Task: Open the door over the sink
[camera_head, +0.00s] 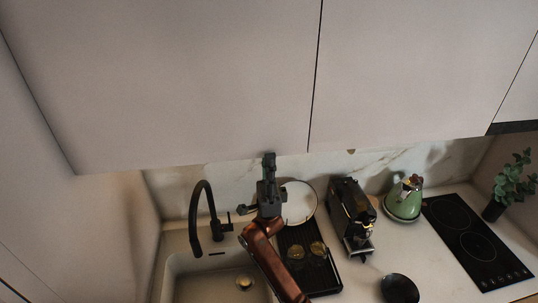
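The door over the sink (180,80) is the wide pale left-hand cabinet front at the top. It looks closed, with a thin straight seam between it and the front to its right. The sink (205,285) with a black curved faucet (197,215) lies below it. My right gripper (269,158) points up at the door's lower edge, towards its right part. Its tips overlap that edge in the picture; I cannot tell whether they touch it. The fingers look narrow and close together, and their opening is not clear. My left gripper is not in view.
Below the gripper are a black drying rack (322,283) with glasses and a white plate (299,203). To the right stand a black coffee machine (351,215), a green kettle (403,205), a dark bowl (399,289), a cooktop (468,240) and a plant (511,182).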

